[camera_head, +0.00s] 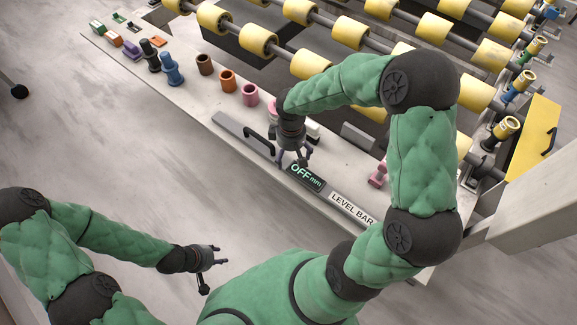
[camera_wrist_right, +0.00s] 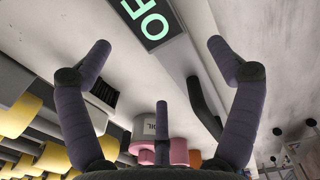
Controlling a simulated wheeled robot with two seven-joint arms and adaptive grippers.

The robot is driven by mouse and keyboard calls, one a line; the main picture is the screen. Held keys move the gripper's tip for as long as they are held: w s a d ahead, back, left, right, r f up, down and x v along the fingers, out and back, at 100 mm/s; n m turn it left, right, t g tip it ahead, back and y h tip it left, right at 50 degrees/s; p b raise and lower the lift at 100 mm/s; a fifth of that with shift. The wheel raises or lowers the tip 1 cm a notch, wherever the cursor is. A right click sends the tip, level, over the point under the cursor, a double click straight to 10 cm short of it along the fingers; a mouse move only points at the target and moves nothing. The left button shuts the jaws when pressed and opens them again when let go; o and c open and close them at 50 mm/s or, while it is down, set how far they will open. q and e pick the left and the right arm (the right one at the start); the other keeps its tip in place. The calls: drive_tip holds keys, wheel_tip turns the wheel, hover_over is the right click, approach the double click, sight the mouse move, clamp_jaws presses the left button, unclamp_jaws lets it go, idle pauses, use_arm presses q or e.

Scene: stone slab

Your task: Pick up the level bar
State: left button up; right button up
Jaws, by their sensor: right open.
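The level bar (camera_head: 232,130) is a long grey bar lying along the front edge of the pale slab. It has a black handle (camera_head: 258,139), a dark display reading OFF mm (camera_head: 306,177) and a LEVEL BAR label (camera_head: 351,209). My right gripper (camera_head: 293,160) is over the bar between handle and display, open with nothing between its fingers. In the right wrist view, its spread fingers (camera_wrist_right: 160,55) frame the display (camera_wrist_right: 148,20) and handle (camera_wrist_right: 204,108). I cannot tell if they touch the bar. My left gripper (camera_head: 215,256) is open and empty, away from the slab.
On the slab (camera_head: 190,88) behind the bar stand brown (camera_head: 205,65), orange (camera_head: 228,81) and pink (camera_head: 250,95) cups, with blue (camera_head: 172,70) and black (camera_head: 150,54) pieces farther left. A pink piece (camera_head: 378,174) stands at right. Yellow rollers (camera_head: 257,40) lie beyond.

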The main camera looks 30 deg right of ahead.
sight(290, 163)
wheel_tip(290, 163, down, 5)
drive_tip(key=shift+s+a+r+b, duration=0.1)
drive_tip(key=shift+r+b, duration=0.1)
drive_tip(key=shift+b, duration=0.85)
drive_tip(key=shift+c, duration=0.6)
drive_tip(key=shift+r, duration=0.1)
drive_tip(key=c, duration=1.7)
drive_tip(key=shift+o, duration=0.2)
drive_tip(key=shift+r, duration=0.1)
